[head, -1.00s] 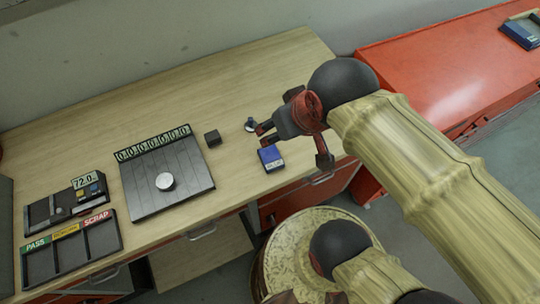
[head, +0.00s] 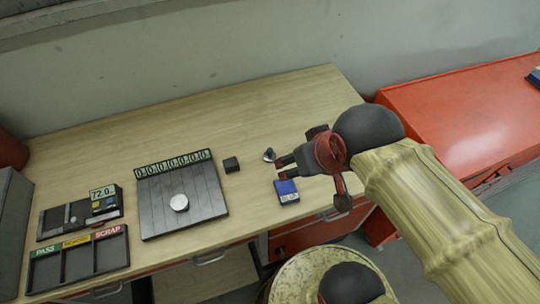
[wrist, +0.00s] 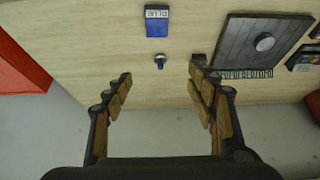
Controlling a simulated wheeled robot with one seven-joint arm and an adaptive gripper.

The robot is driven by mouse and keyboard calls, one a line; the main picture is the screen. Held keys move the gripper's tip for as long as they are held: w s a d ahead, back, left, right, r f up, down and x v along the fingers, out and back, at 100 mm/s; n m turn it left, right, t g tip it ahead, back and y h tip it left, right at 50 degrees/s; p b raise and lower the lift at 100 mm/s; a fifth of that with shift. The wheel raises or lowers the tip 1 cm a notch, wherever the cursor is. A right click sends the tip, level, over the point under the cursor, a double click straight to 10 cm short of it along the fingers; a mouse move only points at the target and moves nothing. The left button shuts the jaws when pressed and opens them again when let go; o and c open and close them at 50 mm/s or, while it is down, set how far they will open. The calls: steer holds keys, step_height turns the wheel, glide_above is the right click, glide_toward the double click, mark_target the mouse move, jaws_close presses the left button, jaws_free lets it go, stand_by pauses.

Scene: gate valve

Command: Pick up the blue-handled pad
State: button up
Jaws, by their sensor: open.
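The blue-handled pad (head: 269,154) is a small piece with a dark blue knob on a pale disc, standing on the wooden table. It also shows in the wrist view (wrist: 160,61), between and beyond the fingers. My gripper (head: 281,168) is open and empty, with its fingertips just right of the pad in the head view. In the wrist view my gripper (wrist: 160,72) has its two fingers wide apart, one on each side of the pad's line. I cannot tell the exact height of the fingers above the table.
A blue box labelled BLUE (head: 287,191) lies close to the pad. A dark cube (head: 232,164) and a slatted board (head: 155,210) with a round silver disc (head: 179,202) are to the left. A sorting tray (head: 75,262) is far left. The table's back is clear.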

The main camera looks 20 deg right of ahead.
steer(key=shift+c, duration=0.2)
steer(key=shift+r, duration=0.15)
steer(key=shift+c, duration=0.7)
steer(key=shift+f+p, duration=0.3)
steer(key=shift+p, duration=0.2)
steer(key=shift+c, duration=0.5)
steer(key=w+f+g+p, duration=0.1)
steer(key=w+f, duration=0.1)
steer(key=w+f+g+p, duration=0.1)
steer(key=w+f+g, duration=0.1)
steer(key=w, duration=0.1)
steer(key=w+f+g+p, duration=0.1)
steer(key=w+f+p, duration=0.1)
steer(key=w, duration=0.1)
steer(key=shift+w+d+f+g, duration=0.1)
steer(key=shift+w+f+g, duration=0.05)
steer(key=shift+g, duration=0.25)
steer(key=shift+c, duration=1.3)
steer(key=n+g+p, duration=0.1)
steer(key=n+p, duration=0.1)
glide_above(270, 149)
steer(key=f, duration=0.8)
steer(key=shift+w, duration=0.35)
steer(key=f, duration=0.4)
steer(key=f+b, duration=0.1)
steer(key=f, duration=0.1)
steer(key=shift+s+f, duration=0.15)
steer(key=shift+s, duration=0.2)
steer(key=shift+f, duration=0.45)
